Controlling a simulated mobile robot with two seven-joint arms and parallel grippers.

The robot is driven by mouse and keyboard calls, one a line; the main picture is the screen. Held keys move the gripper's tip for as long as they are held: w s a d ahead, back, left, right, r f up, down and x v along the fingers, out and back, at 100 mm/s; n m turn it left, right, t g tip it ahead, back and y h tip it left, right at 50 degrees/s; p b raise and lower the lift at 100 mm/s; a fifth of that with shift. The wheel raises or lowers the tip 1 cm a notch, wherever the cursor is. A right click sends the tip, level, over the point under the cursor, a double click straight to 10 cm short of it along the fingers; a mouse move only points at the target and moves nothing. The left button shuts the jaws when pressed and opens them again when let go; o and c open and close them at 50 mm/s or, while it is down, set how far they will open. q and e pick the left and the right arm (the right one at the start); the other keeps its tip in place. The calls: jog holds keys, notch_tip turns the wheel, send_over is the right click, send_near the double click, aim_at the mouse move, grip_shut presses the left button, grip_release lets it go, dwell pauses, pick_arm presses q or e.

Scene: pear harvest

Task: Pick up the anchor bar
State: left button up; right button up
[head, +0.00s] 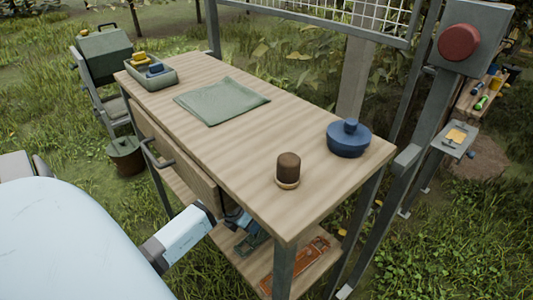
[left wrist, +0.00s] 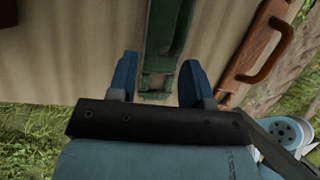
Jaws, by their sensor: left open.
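In the left wrist view a dark green bar-like piece (left wrist: 165,35) lies on a pale wooden board, between and ahead of my fingers; I take it for the anchor bar. A dark greenish piece on the bench's lower shelf in the head view (head: 252,241) appears to be the same one. My left gripper (left wrist: 158,72) is open, one blue finger on each side of the bar's near end. Contact cannot be told. In the head view my left gripper (head: 237,219) is at the bench's front edge, partly hidden by the wrist. My right gripper is not in view.
An orange-brown tool (head: 298,266) lies on the lower shelf; a brown handle (left wrist: 265,50) shows right of my fingers. The bench top (head: 225,145) overhangs the shelf and carries a blue lidded pot (head: 348,140), a brown-topped jar (head: 288,170), a green cloth (head: 222,101) and a tray (head: 152,79).

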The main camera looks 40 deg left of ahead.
pick_arm(q)
jog(key=shift+w+d, duration=0.2)
jog(key=shift+w, duration=0.35)
jog(key=shift+w+d+b, duration=0.3)
jog(key=shift+w, duration=0.35)
jog(key=shift+w+d+b, duration=0.25)
jog(key=shift+w+d, duration=0.05)
jog(key=shift+w, duration=0.3)
jog(key=shift+b+x, duration=0.5)
jog(key=shift+x, duration=0.95)
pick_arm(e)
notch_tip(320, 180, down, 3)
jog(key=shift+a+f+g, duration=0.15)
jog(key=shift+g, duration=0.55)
pick_arm(q)
jog(key=shift+c, duration=0.2)
grip_shut()
